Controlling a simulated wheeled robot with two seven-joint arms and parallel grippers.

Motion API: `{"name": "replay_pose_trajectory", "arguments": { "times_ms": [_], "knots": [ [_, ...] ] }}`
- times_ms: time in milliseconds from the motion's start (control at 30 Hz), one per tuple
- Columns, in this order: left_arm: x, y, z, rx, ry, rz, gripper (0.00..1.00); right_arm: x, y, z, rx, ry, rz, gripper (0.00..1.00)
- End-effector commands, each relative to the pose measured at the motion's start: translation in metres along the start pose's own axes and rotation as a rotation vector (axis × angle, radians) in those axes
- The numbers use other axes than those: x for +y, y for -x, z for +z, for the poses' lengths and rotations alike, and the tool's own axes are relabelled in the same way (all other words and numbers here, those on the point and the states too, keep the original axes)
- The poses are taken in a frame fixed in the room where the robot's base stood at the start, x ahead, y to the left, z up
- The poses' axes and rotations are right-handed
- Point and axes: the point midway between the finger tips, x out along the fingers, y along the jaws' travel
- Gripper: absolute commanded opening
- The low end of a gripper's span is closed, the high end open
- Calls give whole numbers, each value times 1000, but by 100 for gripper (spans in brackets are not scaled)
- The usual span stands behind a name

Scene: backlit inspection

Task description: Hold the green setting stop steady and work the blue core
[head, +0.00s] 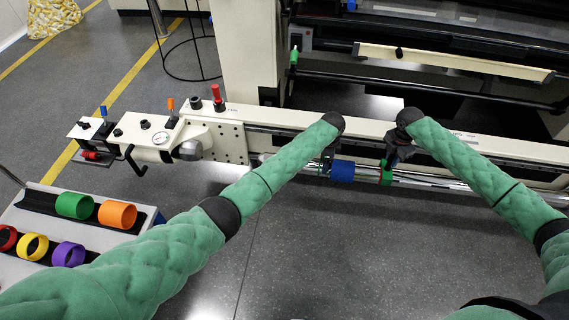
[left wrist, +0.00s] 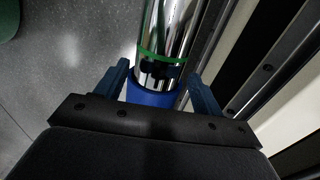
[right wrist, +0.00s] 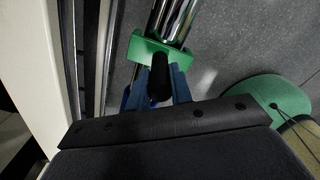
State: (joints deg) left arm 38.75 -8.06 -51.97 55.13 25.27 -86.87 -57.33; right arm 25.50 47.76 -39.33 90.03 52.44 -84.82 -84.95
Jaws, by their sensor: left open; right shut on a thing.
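The blue core (head: 343,171) is a short blue sleeve around the shiny bar (head: 440,181) in front of the cream beam. My left gripper (head: 328,160) is open at it. In the left wrist view its fingers (left wrist: 160,82) stand on either side of the blue core (left wrist: 150,97). The green setting stop (head: 386,173) sits on the same bar, right of the core and apart from it. My right gripper (head: 394,158) is shut on its black handle, which shows in the right wrist view in front of the green block (right wrist: 146,48). The fingertips are partly hidden there.
A rack (head: 22,220) at lower left holds several coloured rings, among them green (head: 74,205) and orange (head: 117,214). The grey floor (head: 310,240) in front is clear.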

Motion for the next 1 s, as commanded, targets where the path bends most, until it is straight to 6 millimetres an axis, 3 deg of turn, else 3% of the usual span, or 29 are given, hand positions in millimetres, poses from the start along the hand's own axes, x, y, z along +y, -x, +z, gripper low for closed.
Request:
{"name": "replay_pose_trajectory", "arguments": {
  "times_ms": [200,400,1000],
  "knots": [
    [0,-25,0,-1,0,2,68,-1,-1,0,1,0,-2,0],
    [0,-38,0,0,0,1,68,-1,-1,0,0,0,-2,0],
    [0,-42,-1,0,-1,0,68,-1,-1,0,0,0,-2,0]
  ]
}}
